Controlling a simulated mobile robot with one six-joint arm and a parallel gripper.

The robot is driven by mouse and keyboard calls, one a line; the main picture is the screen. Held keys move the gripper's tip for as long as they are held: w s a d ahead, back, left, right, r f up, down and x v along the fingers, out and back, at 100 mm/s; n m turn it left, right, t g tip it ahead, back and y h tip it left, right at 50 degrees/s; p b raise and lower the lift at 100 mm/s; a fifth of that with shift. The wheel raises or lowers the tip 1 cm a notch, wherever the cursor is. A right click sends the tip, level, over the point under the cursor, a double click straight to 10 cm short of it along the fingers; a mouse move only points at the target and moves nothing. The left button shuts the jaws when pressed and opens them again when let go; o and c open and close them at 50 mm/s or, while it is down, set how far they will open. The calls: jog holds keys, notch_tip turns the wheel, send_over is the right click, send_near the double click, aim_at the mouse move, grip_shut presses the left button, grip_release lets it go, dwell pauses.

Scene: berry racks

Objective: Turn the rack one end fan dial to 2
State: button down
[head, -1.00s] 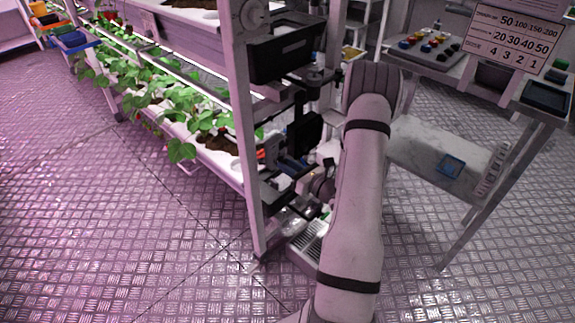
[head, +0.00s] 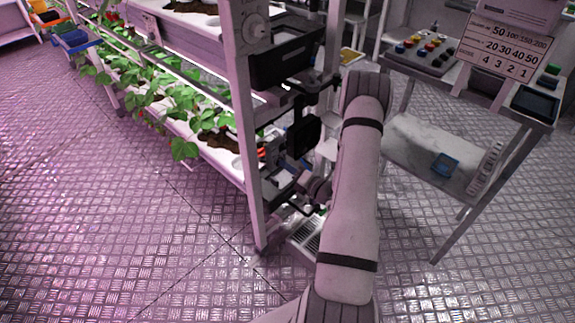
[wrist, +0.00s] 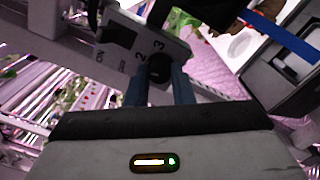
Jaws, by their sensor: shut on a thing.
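The fan dial (wrist: 158,67) is a small black knob on a pale panel (wrist: 177,50) in the wrist view. The figures 2 and 3 are printed beside the knob, and other lettering stands farther left. My gripper (wrist: 160,82) has its two blue-grey fingers on either side of the knob, shut on it. The fingers cover part of the knob, so I cannot tell which figure it points at. In the head view my arm reaches low to the end of the rack (head: 245,125), and the fingertips and knob are hard to make out there.
A black bin (head: 285,58) and a round dial (head: 256,27) sit higher on the rack end. Leafy plants (head: 190,110) grow along its shelves. A bench with a printed card (head: 505,45) stands at right. The metal floor at left is clear.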

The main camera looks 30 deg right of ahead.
jog(key=shift+f+m, duration=0.1)
jog(key=shift+m, duration=0.5)
jog(key=c, duration=1.3)
grip_release()
jog(key=shift+o, duration=0.2)
jog(key=v, duration=0.8)
jog(key=shift+p, duration=0.4)
jog(key=shift+a, duration=0.1)
